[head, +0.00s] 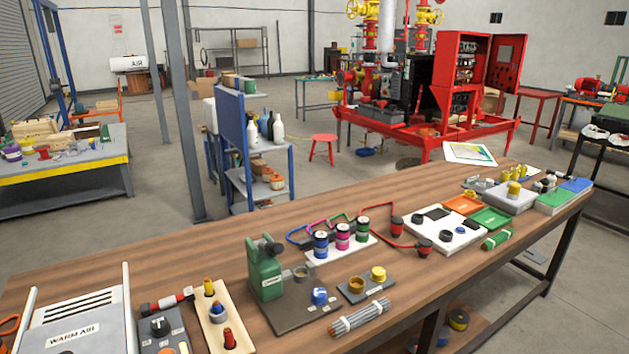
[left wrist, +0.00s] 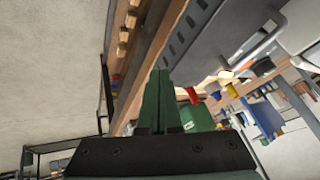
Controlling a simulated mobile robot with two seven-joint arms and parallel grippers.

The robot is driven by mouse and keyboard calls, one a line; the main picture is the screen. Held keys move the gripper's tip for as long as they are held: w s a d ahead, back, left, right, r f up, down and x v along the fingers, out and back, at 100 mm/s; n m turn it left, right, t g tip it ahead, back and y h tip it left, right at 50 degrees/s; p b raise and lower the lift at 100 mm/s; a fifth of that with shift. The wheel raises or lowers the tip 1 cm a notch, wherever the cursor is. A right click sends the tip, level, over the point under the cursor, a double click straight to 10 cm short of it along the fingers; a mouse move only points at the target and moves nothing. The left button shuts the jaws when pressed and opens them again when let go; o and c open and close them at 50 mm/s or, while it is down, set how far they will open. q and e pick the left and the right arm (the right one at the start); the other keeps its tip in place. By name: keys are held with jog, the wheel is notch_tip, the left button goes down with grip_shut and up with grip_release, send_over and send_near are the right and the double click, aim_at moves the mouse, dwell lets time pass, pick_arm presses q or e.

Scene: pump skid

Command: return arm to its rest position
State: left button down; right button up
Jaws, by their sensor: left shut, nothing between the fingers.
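My left gripper (left wrist: 160,75) shows in the left wrist view, with its two green fingers closed together and nothing between them. Its dark mounting plate fills the bottom of that view. The fingers point toward the edge of the wooden workbench, which appears tilted there, and I cannot tell how far they are from it. Neither gripper shows in the head view, and my right gripper is in no view. The wooden workbench (head: 190,258) crosses the head view from lower left to right.
On the bench stand a warm air unit (head: 82,322), a green press (head: 265,268), a bundle of rods (head: 360,318) and a white board (head: 446,237). Behind it are a blue shelf cart (head: 231,138) and a red pump skid (head: 425,138). Grey floor lies open between.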

pick_arm(q)
jog(key=s+d+n+g, duration=0.25)
jog(key=s+n, duration=0.25)
jog(key=s, duration=1.2)
jog(key=w+d+f+t+h, duration=0.1)
jog(key=w+f+t, duration=0.1)
jog(key=f, duration=0.4)
jog(key=w+d+f+t, duration=0.1)
jog(key=d+f+t, duration=0.1)
jog(key=f, duration=0.3)
jog(key=shift+w+d+f+t+h, duration=0.2)
jog(key=shift+w+f+t+h, duration=0.2)
jog(key=shift+t, duration=0.15)
